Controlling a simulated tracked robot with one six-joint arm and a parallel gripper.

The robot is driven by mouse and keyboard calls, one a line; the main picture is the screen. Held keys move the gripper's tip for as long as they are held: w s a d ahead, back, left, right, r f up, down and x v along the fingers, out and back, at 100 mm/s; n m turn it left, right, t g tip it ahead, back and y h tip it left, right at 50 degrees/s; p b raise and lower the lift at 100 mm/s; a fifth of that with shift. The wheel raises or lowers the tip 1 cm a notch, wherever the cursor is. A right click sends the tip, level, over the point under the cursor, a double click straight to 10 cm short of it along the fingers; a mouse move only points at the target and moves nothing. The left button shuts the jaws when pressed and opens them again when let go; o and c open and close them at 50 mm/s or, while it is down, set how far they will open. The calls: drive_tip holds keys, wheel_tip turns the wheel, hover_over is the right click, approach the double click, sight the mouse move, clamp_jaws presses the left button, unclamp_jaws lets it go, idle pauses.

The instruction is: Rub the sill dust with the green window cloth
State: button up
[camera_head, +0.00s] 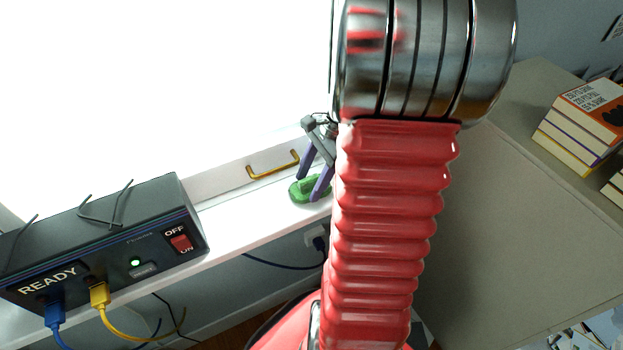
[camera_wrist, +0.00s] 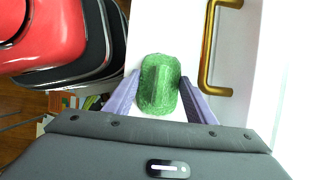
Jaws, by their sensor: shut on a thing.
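The green window cloth (camera_head: 303,192) is a small green pad with a raised ridge. It is on or just above the white window sill (camera_head: 236,222), near the brass handle. My gripper (camera_head: 318,190) has its two purple fingers on the cloth and is shut on it. In the wrist view the cloth (camera_wrist: 158,85) sits between the fingertips, over the white sill. I cannot make out any dust; the cloth, my arm and glare may hide it.
A dark box (camera_head: 100,245) reading READY, with a red switch and cables, stands on the sill at left. A brass handle (camera_head: 273,165) is on the window frame behind the cloth. Stacked books (camera_head: 580,125) lie on a grey surface at right. A plug and cable hang below the sill.

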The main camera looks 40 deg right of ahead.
sight(302, 182)
drive_tip(key=shift+r, duration=3.05)
drive_tip(key=shift+r, duration=1.5)
drive_tip(key=shift+d, duration=0.1)
